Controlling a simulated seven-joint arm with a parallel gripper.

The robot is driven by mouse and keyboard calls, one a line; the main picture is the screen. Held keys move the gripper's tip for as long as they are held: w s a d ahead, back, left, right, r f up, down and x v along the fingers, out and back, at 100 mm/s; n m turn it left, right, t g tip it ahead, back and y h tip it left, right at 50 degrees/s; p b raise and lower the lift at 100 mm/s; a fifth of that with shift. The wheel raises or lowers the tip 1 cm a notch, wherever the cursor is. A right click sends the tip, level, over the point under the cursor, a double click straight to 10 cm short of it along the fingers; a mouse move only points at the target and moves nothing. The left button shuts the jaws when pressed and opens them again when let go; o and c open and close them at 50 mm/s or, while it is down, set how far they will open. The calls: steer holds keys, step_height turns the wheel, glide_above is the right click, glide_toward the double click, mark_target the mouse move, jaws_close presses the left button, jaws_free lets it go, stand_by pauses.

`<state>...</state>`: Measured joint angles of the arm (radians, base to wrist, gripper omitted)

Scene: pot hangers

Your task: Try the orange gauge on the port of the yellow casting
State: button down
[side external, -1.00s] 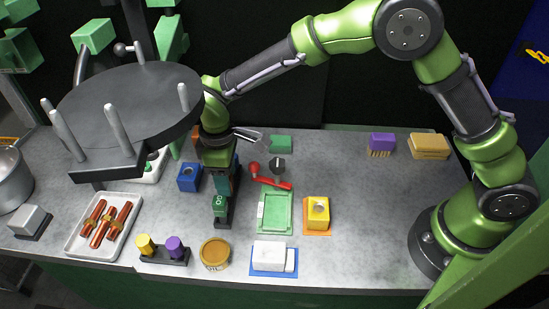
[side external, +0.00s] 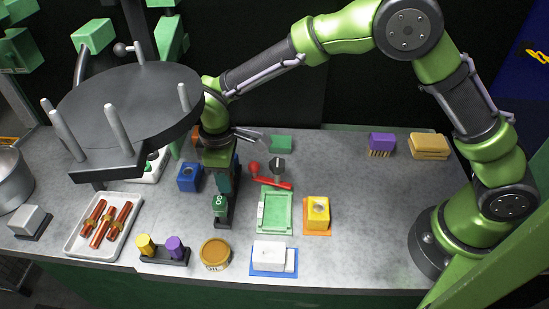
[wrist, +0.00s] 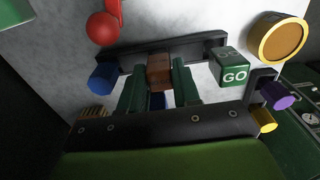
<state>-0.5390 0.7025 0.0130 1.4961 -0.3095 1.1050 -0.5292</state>
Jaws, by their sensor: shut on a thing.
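The yellow casting (side external: 317,221) sits on an orange plate at the right of the work area, with a round port on its top. My gripper (side external: 226,182) is away to its left, low over a long black holder (side external: 224,217). In the wrist view my gripper (wrist: 159,83) is shut on a brownish-orange block, the orange gauge (wrist: 159,70), which lies between the green fingers. The black holder (wrist: 130,55) is right by it, and I cannot tell whether the gauge touches it. The gauge is hidden behind my gripper in the side view.
A green GO cube (side external: 219,203) is at the holder's near end. A blue casting (side external: 188,177) is close on the left. A red lever (side external: 272,184) and green tray (side external: 260,218) lie between the gripper and the yellow casting. A dark round platform with pegs (side external: 130,100) overhangs the left.

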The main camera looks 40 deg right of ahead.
steer(key=shift+r, duration=0.8)
stand_by(0.4)
steer(key=shift+r, duration=2.65)
steer(key=shift+r, duration=0.1)
steer(key=shift+r, duration=0.35)
steer(key=s+d+r+n, duration=0.1)
steer(key=s+d+n, duration=0.2)
steer(key=s, duration=0.6)
steer(key=s+d+r+n, duration=0.2)
steer(key=s+d+n, duration=0.1)
steer(key=s+d, duration=0.4)
steer(key=shift+s+d, duration=0.35)
steer(key=shift+s, duration=0.5)
steer(key=shift+f, duration=0.1)
